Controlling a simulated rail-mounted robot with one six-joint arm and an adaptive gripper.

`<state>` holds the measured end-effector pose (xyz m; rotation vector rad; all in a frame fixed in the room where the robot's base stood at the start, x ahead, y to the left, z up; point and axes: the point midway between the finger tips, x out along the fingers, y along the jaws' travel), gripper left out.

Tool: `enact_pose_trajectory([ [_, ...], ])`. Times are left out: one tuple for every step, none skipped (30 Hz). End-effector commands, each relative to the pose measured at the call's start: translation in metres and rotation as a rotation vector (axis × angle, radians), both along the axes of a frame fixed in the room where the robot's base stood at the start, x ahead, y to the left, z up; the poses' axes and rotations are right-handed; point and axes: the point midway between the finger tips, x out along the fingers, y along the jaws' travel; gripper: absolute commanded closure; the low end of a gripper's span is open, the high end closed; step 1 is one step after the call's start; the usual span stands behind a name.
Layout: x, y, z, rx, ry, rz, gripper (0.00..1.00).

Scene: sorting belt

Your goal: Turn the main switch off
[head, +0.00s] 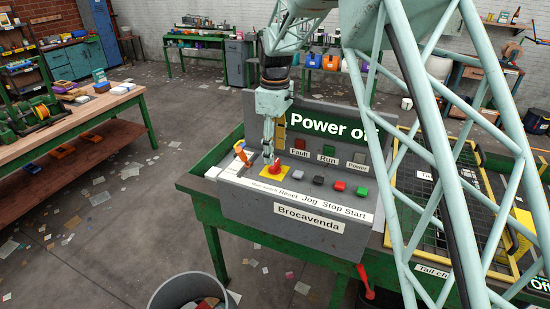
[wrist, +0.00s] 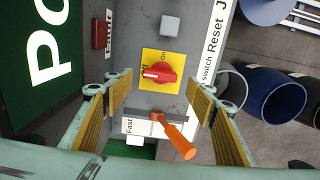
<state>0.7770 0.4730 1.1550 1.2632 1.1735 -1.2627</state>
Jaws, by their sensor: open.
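The main switch is a red rotary knob on a yellow plate (head: 272,172), at the left of the grey console (head: 330,238). In the wrist view the red knob (wrist: 159,72) is in the upper middle, with a white mark towards the left of the picture. "On" is printed on the plate; other lettering is too small to read. My gripper (head: 268,158) points down over the knob. In the wrist view its open fingers (wrist: 159,88) stand on either side of the knob's line, with nothing held. I cannot tell whether they touch the knob.
An orange-handled lever (head: 240,152) stands close to the left of the switch; it also shows in the wrist view (wrist: 178,142). Grey, red and green buttons (head: 339,186) are to the right.

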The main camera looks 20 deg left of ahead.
Motion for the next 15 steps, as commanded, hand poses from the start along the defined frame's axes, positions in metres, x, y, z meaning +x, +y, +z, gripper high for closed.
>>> enact_pose_trajectory([
  [0.001, 0.001, 0.008, 0.002, -0.002, 0.000, 0.49],
  [0.001, 0.000, 0.013, 0.001, -0.002, 0.000, 0.49],
  [0.000, 0.000, 0.019, 0.001, -0.001, 0.000, 0.49],
  [0.000, 0.000, 0.023, 0.001, -0.002, 0.000, 0.49],
  [0.001, 0.000, 0.028, 0.002, -0.002, 0.000, 0.49],
  [0.001, 0.000, 0.034, 0.002, -0.002, 0.000, 0.49],
  [0.001, 0.000, 0.038, 0.001, -0.002, 0.000, 0.49],
  [0.001, 0.000, 0.042, 0.001, -0.002, 0.000, 0.49],
  [0.001, 0.000, 0.047, 0.001, -0.002, 0.000, 0.49],
  [0.000, 0.000, 0.050, 0.001, -0.001, 0.000, 0.49],
  [0.000, 0.000, 0.053, 0.000, -0.001, 0.000, 0.49],
  [0.000, 0.000, 0.057, 0.000, 0.000, 0.000, 0.49],
  [0.000, 0.000, 0.060, 0.000, -0.001, 0.000, 0.49],
  [0.000, 0.000, 0.062, 0.001, -0.001, 0.000, 0.49],
  [0.001, 0.000, 0.065, 0.001, -0.001, 0.000, 0.49],
])
